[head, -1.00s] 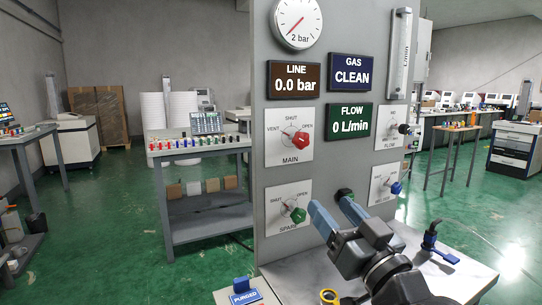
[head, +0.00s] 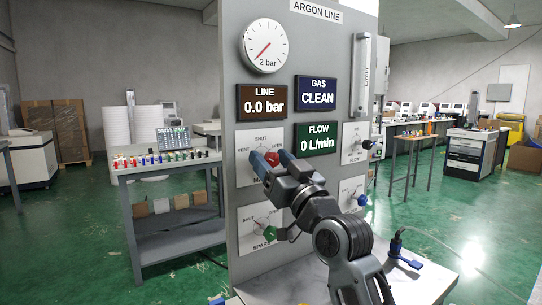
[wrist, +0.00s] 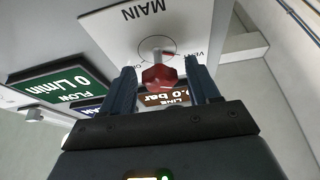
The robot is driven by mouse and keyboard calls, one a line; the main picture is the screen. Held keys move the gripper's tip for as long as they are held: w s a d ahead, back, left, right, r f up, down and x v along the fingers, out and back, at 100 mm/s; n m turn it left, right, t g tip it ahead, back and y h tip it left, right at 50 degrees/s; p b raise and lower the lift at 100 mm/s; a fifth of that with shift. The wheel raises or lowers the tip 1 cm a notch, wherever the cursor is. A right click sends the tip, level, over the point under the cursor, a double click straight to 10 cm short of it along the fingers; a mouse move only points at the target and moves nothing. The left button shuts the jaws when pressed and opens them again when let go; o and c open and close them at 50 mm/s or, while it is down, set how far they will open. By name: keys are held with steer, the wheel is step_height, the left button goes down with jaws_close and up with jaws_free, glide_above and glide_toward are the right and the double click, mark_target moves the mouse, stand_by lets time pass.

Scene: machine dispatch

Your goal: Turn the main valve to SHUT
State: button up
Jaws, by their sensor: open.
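The main valve is a red knob (head: 271,158) on a white plate marked VENT, SHUT and OPEN, with SHUT at the top. My gripper (head: 270,156) is open at this plate, one finger on each side of the knob. In the wrist view the red knob (wrist: 160,78) sits between the two fingers, with a gap showing on both sides. The fingers and wrist hide part of the plate in the head view.
The green spare knob (head: 270,233) is below, and a blue knob (head: 362,200) is at the right. The line display (head: 262,102) reads 0.0 bar; the flow display (head: 317,137) reads 0 L/min. A bench with small items (head: 165,165) stands to the left.

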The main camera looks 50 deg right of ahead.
steer(key=shift+w+r, duration=0.1)
steer(key=shift+w, duration=0.15)
steer(key=c, duration=1)
